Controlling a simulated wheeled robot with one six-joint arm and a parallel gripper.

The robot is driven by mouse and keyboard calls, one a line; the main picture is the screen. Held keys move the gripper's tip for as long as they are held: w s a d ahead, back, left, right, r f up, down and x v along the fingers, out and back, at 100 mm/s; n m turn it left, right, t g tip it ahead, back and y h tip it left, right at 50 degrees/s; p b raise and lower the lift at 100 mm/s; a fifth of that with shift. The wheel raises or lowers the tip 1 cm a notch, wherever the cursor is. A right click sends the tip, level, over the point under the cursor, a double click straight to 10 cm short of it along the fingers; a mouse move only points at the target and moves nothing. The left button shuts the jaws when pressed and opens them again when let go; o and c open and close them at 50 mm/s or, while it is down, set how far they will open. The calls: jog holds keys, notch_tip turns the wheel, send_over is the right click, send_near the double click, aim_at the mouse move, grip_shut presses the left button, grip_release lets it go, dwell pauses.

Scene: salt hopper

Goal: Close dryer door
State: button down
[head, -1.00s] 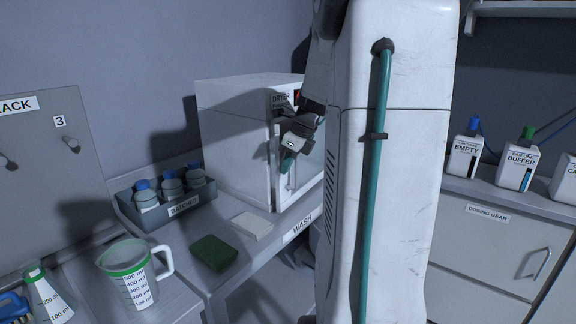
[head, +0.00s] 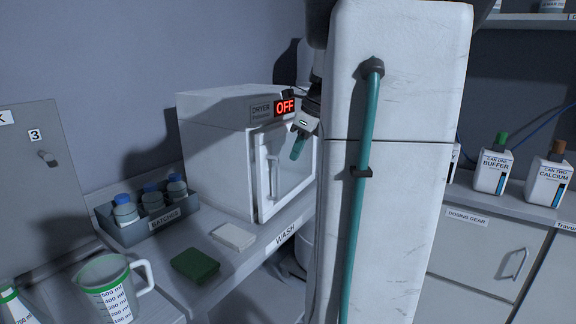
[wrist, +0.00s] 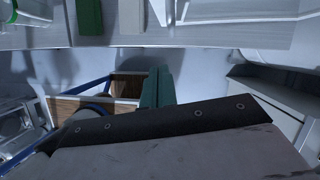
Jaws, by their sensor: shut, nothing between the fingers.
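The dryer (head: 212,150) is a white box on the wash counter, with a red display reading OFF. Its door (head: 292,165) is on the front face, with an upright handle (head: 272,178) near its left edge. The door looks close to the front, but I cannot tell whether it is fully shut. My gripper (head: 298,148) is in front of the door's upper part, pointing down, and partly hides it. Its teal fingers are together and empty; they also show in the wrist view (wrist: 157,88). I cannot tell whether they touch the door.
A green sponge (head: 195,266) and a white pad (head: 234,236) lie before the dryer. A grey tray (head: 150,231) of blue-capped bottles stands left of it. A measuring jug (head: 105,290) is at front left. White containers (head: 493,172) stand on the right counter.

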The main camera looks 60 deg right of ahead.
jog(key=s+d+f+n+y, duration=0.1)
jog(key=d+n, duration=0.2)
jog(key=d, duration=0.5)
jog(key=w+a+f+n, duration=0.2)
jog(key=w+a+f, duration=0.3)
jog(key=f, duration=0.4)
jog(key=shift+w+a+g+y, duration=0.25)
jog(key=shift+w+g+y, duration=0.05)
jog(key=shift+w+a, duration=0.15)
jog(key=shift+w, duration=0.65)
jog(key=shift+w+a, duration=0.15)
jog(key=shift+w, duration=0.65)
